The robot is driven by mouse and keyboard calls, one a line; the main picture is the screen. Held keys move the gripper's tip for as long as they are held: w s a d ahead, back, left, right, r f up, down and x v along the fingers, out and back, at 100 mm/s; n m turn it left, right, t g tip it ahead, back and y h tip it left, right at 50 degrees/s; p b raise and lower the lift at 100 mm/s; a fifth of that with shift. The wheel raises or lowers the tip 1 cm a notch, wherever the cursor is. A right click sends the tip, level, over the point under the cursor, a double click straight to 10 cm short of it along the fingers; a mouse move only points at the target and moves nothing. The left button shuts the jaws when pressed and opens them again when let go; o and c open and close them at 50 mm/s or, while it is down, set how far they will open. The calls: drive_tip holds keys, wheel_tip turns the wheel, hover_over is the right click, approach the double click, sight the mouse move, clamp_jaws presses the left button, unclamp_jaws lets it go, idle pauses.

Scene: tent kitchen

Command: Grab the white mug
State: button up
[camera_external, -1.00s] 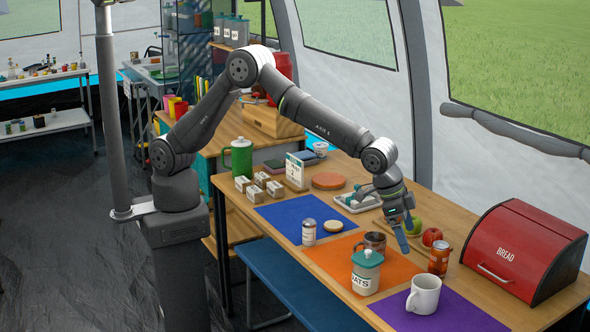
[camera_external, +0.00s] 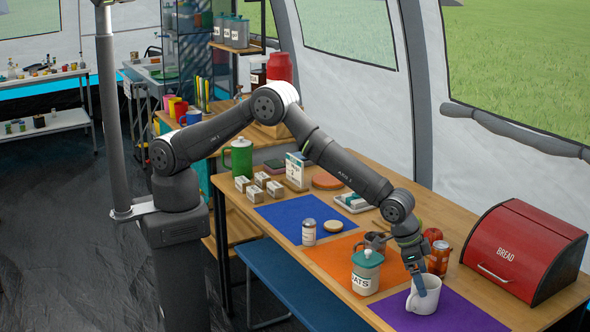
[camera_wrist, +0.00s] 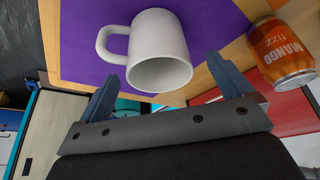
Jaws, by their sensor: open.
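The white mug (camera_external: 421,301) stands upright on the purple mat (camera_external: 452,317) near the table's front right. In the wrist view the mug (camera_wrist: 158,50) shows its open mouth towards my gripper, with its handle to the left. My gripper (camera_external: 420,280) is at the mug's rim in the external view, pointing down. In the wrist view my gripper (camera_wrist: 168,90) is open, one finger on each side of the mug's mouth, with nothing held. I cannot tell whether a finger touches the mug.
An orange can (camera_external: 439,258) marked "MANGO" in the wrist view (camera_wrist: 283,52) stands close behind the mug. The oats jar (camera_external: 366,272) is to the left, with a dark mug (camera_external: 374,242) behind it. The red bread box (camera_external: 524,250) is to the right.

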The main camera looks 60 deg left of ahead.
drive_tip(key=x, duration=0.5)
drive_tip(key=shift+d, duration=0.1)
drive_tip(key=c, duration=1.1)
drive_tip(key=shift+r, duration=0.1)
